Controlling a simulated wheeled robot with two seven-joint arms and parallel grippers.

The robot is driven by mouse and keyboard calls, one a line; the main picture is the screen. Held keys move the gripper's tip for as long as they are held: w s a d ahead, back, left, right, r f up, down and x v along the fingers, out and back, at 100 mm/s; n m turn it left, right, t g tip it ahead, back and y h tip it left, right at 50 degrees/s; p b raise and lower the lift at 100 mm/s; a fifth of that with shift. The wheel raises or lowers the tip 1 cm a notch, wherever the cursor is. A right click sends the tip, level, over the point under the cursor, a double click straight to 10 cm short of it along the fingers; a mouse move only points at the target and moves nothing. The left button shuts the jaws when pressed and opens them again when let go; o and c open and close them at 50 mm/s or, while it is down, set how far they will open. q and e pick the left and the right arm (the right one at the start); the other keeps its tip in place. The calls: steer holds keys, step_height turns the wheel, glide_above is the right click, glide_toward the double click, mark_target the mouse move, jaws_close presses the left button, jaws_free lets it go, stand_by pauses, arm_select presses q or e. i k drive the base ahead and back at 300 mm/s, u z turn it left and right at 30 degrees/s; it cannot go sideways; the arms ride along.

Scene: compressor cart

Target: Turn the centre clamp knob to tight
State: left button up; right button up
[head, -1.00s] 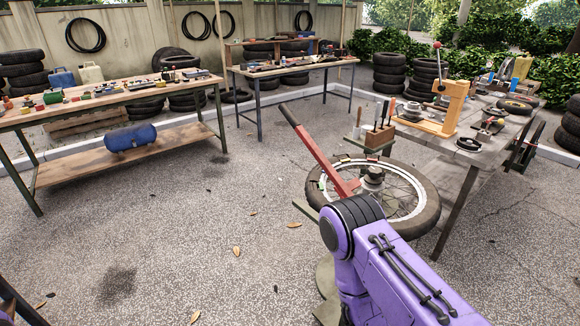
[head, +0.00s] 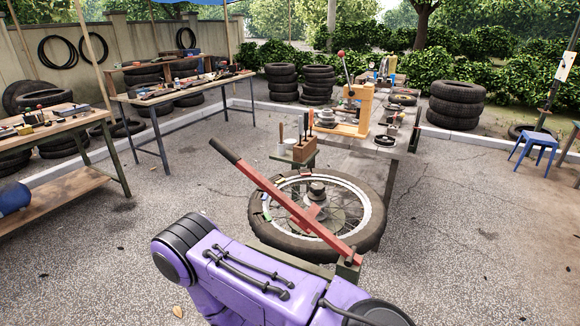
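The centre clamp knob (head: 317,189) is a dark grey, round, stepped piece at the middle of the spoked wheel (head: 374,224). The wheel lies flat on a stand, with a black tyre and a pale rim. A red bar (head: 290,207) with a black handle slants across the wheel, passing in front of the hub. My purple arm comes in at the bottom of the head view, in front of the wheel's near side. Neither gripper shows, and no hand is seen at the knob. The knob's lower part is partly hidden by the red bar.
A wooden tool block (head: 304,152) stands just behind the wheel. A grey table (head: 347,157) behind it carries an orange press (head: 352,112). A workbench (head: 170,98) stands at back left. Open pavement (head: 470,230) lies to the right.

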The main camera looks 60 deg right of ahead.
mark_target(317, 193)
steer(key=i, duration=1.5)
steer(key=z, duration=3.55)
